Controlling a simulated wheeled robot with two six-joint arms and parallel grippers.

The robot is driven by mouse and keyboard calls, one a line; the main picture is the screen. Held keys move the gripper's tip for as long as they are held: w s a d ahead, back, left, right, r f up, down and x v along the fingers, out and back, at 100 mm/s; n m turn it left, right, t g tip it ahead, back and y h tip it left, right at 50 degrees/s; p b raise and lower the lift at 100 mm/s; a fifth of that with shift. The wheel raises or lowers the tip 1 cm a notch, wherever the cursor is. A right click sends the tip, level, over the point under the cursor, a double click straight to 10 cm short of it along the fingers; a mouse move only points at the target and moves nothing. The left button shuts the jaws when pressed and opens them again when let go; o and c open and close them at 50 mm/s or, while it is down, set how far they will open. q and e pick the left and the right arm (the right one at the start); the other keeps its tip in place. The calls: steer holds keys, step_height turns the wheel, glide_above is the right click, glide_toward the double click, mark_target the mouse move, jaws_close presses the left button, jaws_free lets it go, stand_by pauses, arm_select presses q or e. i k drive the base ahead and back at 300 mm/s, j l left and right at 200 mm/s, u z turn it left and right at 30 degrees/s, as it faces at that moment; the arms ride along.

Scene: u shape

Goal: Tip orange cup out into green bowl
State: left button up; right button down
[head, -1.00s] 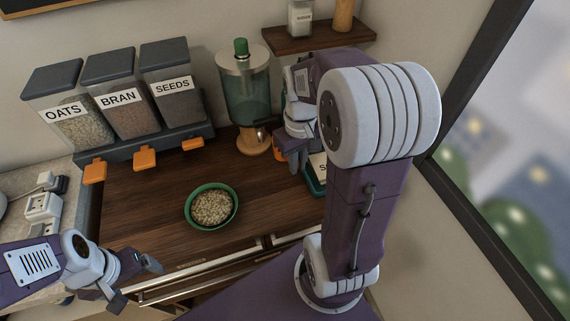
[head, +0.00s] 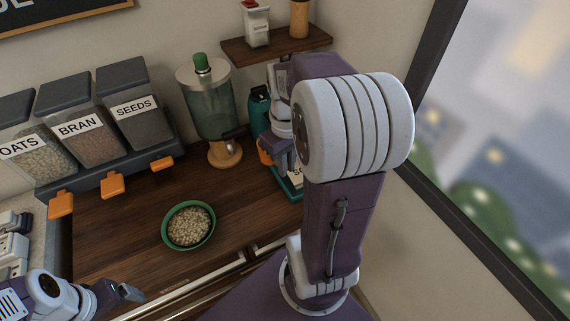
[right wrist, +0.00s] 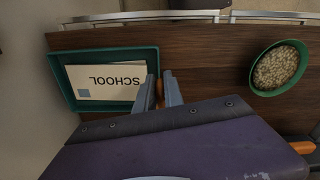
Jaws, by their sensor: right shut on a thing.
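My right gripper (head: 278,158) is shut on the orange cup (head: 265,150), beside the teal tray at the right of the counter. My arm hides most of the cup. In the right wrist view a little orange of the cup (right wrist: 167,76) shows between the fingers (right wrist: 160,90). The green bowl (head: 166,232) sits upright on the wooden counter, left of the right gripper and apart from it. It holds pale grains and also shows in the right wrist view (right wrist: 254,83).
A teal tray (right wrist: 153,54) holds a card reading SCHOOL. Bins labelled OATS, BRAN and SEEDS (head: 136,125) with orange levers are at the left. Bare counter (head: 235,185) lies between bowl and tray.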

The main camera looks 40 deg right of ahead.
mark_target(190, 223)
steer(key=k, duration=1)
